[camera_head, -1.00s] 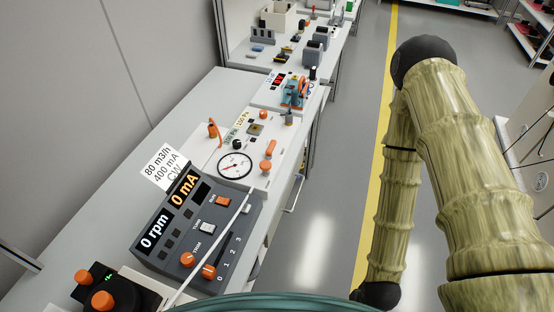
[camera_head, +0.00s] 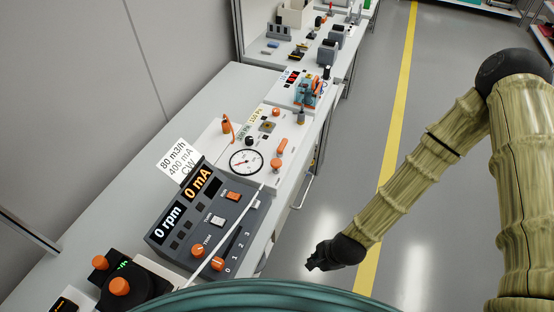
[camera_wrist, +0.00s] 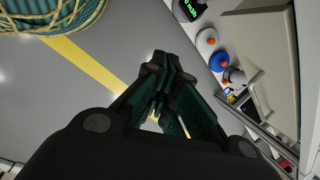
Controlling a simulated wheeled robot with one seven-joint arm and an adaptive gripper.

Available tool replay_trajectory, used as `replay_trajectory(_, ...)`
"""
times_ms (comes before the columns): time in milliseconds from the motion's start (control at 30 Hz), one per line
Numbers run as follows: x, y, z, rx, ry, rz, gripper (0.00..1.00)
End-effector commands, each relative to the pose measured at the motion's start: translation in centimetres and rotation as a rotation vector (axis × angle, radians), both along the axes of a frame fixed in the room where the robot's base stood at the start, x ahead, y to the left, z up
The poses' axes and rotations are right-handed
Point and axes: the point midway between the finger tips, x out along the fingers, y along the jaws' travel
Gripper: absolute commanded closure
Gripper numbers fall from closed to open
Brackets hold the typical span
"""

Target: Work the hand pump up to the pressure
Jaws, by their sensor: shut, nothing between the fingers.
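A white panel on the bench carries a round gauge (camera_head: 245,161) with a white dial. An orange handle (camera_head: 282,147) stands beside the gauge, and a small orange-topped fitting (camera_head: 226,125) is behind it. I cannot tell for sure which part is the hand pump's lever, and the needle's reading is too small to read. My gripper (camera_head: 322,258) is low over the aisle floor, right of the bench front and apart from the panel. In the wrist view my gripper (camera_wrist: 160,65) is shut and empty, with the floor beyond it.
A dark control box (camera_head: 205,215) showing "0 rpm" and "0 mA" stands nearer on the bench, with a white card (camera_head: 177,160) behind it. A black device with orange knobs (camera_head: 119,286) is at lower left. Blue and orange fittings (camera_wrist: 219,62) show in the wrist view. The aisle floor is clear.

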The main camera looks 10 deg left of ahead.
Motion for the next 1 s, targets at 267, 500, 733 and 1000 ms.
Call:
replay_trajectory(267, 5.5, 5.3, 3.8, 0.146, 0.054, -0.344, 1.0)
replay_trajectory(500, 10.1, 9.1, 7.6, 0.277, 0.121, -0.623, 1.0)
replay_trajectory(733, 14.4, 12.3, 11.7, 0.406, 0.203, -0.87, 1.0)
replay_trajectory(1000, 19.5, 15.2, 17.2, 0.558, 0.319, -1.141, 1.0)
